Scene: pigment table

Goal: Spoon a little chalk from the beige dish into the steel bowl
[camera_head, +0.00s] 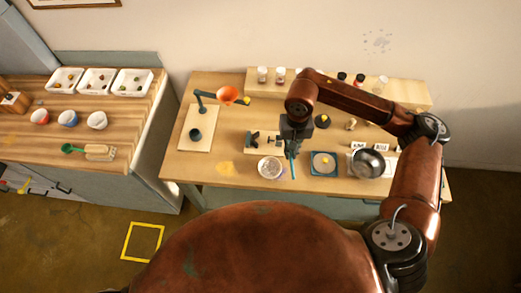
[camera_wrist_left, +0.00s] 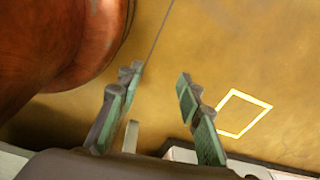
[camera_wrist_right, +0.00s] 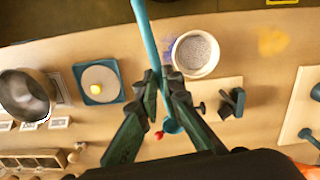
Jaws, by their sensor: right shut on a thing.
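The beige dish (camera_head: 271,168) stands near the table's front edge with pale, grainy chalk in it; it also shows in the right wrist view (camera_wrist_right: 196,53). The steel bowl (camera_head: 368,162) is further right, and at the left of the right wrist view (camera_wrist_right: 27,95). My right gripper (camera_head: 293,141) is shut on a blue spoon (camera_wrist_right: 147,38), whose handle hangs down just right of the dish in the head view. I cannot tell whether the spoon holds chalk. My left gripper (camera_wrist_left: 158,80) is open and empty over the floor, outside the head view.
A blue square scale (camera_head: 324,164) with a grey plate and yellow knob lies between dish and bowl. Jars (camera_head: 262,74) line the back shelf. A wooden counter (camera_head: 105,134) stands further left.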

